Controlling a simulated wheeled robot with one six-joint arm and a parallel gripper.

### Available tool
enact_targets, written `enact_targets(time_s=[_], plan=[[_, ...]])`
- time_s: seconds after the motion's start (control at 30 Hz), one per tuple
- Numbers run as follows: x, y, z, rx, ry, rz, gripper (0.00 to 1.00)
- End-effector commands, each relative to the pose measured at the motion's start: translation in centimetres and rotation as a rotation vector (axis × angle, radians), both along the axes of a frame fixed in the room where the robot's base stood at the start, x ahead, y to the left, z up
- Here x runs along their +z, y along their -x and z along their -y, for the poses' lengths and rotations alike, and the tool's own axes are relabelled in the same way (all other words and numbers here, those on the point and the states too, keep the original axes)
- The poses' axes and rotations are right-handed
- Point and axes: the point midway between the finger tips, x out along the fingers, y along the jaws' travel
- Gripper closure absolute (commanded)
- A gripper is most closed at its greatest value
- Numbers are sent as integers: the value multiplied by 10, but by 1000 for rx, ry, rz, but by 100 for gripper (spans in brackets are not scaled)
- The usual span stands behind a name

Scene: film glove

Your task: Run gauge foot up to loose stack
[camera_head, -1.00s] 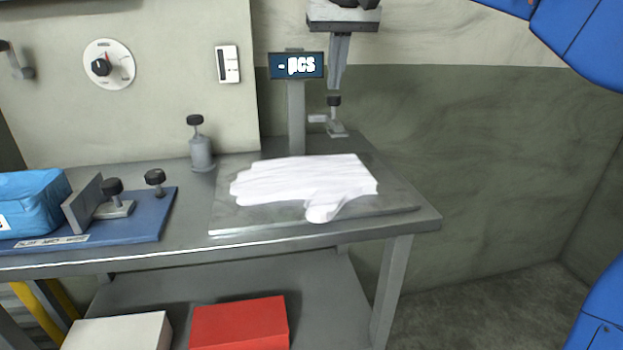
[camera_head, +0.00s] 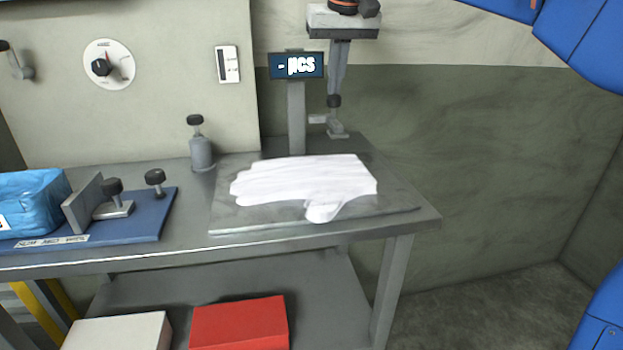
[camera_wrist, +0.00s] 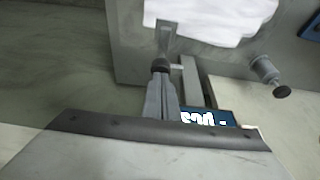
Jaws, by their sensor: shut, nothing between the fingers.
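A loose white glove stack (camera_head: 300,180) lies on the grey plate (camera_head: 235,222), one part hanging toward the front edge; it also shows in the wrist view (camera_wrist: 215,12). The small grey foot (camera_head: 338,134) with a black knob (camera_head: 334,101) stands behind the stack, beside the display post, with a gap between them. In the wrist view the foot (camera_wrist: 165,38) and knob (camera_wrist: 160,66) sit just beyond my fingertips. My gripper (camera_head: 336,92) points down at the knob, its fingers shut and empty. I cannot tell whether the fingertips touch the knob.
The "- pcs" display (camera_head: 296,66) stands on a post (camera_head: 296,118) left of my gripper. A grey knobbed cylinder (camera_head: 201,150) stands left of the plate. A blue board (camera_head: 150,220) holds a blue pack (camera_head: 30,203) against an upright plate (camera_head: 82,204). Space right of the bench is clear.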

Motion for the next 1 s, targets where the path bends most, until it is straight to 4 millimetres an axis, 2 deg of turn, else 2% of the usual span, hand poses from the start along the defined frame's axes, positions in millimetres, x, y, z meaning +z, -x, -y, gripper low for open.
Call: enact_targets(time_s=[1.0], plan=[[-25, 0, 0, 0, 0, -1, 100]])
